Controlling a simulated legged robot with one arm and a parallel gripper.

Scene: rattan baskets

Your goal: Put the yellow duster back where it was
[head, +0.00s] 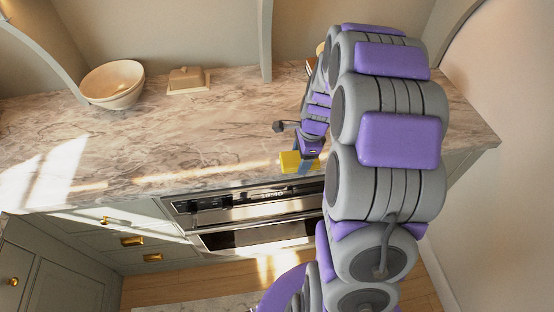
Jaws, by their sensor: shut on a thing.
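The yellow duster (289,161) is at the front edge of the marble counter, above the oven. My gripper (306,165) points down and is shut on the duster. Part of the duster is hidden behind the gripper. I cannot tell whether the duster touches the counter or hangs just above it.
The marble counter (190,130) is clear in its middle and left. The oven (255,213) is below the front edge. My arm hides much of the counter's right side.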

